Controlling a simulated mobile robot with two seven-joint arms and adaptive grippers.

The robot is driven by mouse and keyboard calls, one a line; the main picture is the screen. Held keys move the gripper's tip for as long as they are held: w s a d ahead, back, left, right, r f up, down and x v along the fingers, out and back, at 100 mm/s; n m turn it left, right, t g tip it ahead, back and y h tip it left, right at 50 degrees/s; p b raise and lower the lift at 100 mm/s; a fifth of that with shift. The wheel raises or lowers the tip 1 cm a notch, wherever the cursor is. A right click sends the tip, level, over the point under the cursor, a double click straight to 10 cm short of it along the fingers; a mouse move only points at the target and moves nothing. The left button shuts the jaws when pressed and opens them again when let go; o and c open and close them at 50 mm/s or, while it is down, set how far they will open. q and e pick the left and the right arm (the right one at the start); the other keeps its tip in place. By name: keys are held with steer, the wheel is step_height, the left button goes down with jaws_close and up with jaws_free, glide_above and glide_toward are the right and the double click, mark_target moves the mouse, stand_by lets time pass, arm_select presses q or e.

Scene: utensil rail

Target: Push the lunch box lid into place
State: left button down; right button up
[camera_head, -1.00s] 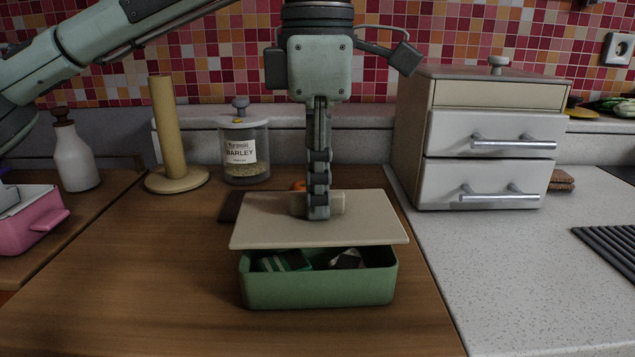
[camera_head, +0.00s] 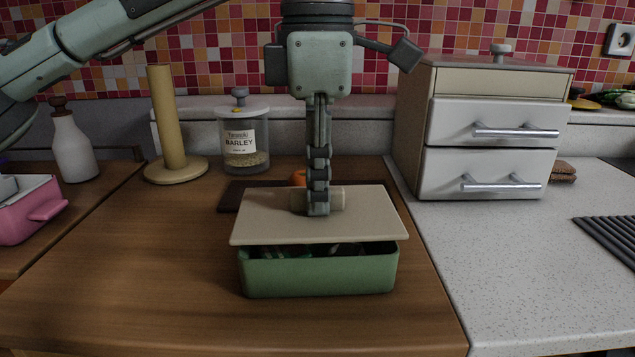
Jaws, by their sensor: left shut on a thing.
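The beige lunch box lid (camera_head: 270,222) is a flat plate with a short handle bar on top. It hovers over the green lunch box (camera_head: 320,276), with a dark gap showing along the front. The lid reaches past the box's front corners at left and right. My left gripper (camera_head: 318,207) points down and is shut on the lid's handle. The box stands on the wooden counter, and its contents are mostly hidden under the lid. My right gripper is not in view.
Behind stand a barley jar (camera_head: 244,140), a paper-towel post (camera_head: 165,120) and a white bottle (camera_head: 75,150). A drawer cabinet (camera_head: 490,130) stands at the right. A pink container (camera_head: 30,215) is at the left.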

arm_select(q)
steer(key=shift+f+b, duration=0.75)
steer(key=shift+f, duration=0.25)
steer(key=c, duration=1.5)
jaws_free()
step_height(320, 180, up, 12)
